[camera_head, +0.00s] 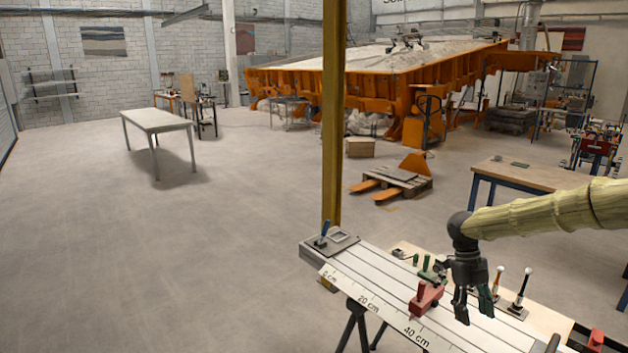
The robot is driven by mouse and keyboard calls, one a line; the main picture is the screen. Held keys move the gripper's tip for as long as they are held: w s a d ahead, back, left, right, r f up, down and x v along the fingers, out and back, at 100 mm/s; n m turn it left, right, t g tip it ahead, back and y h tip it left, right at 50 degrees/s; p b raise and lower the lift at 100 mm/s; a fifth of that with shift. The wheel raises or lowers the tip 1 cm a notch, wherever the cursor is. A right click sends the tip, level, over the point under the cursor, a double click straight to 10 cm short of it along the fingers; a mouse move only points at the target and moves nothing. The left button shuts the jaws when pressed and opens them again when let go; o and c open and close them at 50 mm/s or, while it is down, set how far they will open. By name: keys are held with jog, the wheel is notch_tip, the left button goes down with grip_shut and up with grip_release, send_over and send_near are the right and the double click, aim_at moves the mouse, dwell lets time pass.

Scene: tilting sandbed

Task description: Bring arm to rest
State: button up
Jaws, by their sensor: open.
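My gripper (474,301) is black and hangs fingers down at the end of my arm (555,213), which comes in from the right in a pale yellow-green ribbed sleeve. The gripper is open, and I see nothing held in it. It is over the right part of a narrow bench (365,265) with a light slatted top and a centimetre scale along its front edge. A red clamp-like block (427,298) is just left of the fingers in the picture. Whether the fingertips touch the bench or anything on it, I cannot tell.
A yellow post (334,120) rises behind the bench. Two upright levers (521,290) stand right of the gripper. A wooden-topped table (530,174) is behind my arm. A pallet truck (395,183) and the orange sandbed (290,80) are farther back. Open floor (160,260) lies at left.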

jog(key=s+a+f+n+t+h, duration=0.3)
jog(key=s+f+n+t, duration=0.15)
jog(key=f+n, duration=0.5)
jog(key=s+a+f+n+t+h, duration=0.3)
jog(key=s+f+n, duration=0.35)
jog(key=f, duration=0.55)
jog(key=s+a+f+n+y, duration=0.2)
jog(key=s+a+f+n, duration=0.25)
jog(key=s, duration=0.25)
jog(key=s+a+f+n+y, duration=0.3)
jog(key=s+a+f+n, duration=0.1)
jog(key=s+n, duration=0.25)
jog(key=s+a+n+g+y, duration=0.2)
jog(key=s+a+n, duration=0.1)
jog(key=s, duration=0.7)
jog(key=s+a+n+g+y, duration=0.1)
jog(key=s+a+n, duration=0.15)
jog(key=s, duration=0.85)
notch_tip(320, 180, down, 8)
jog(key=b, duration=0.7)
jog(key=shift+w+d+r+n+b, duration=0.25)
jog(key=shift+w+n+b, duration=0.05)
jog(key=shift+w+n, duration=0.15)
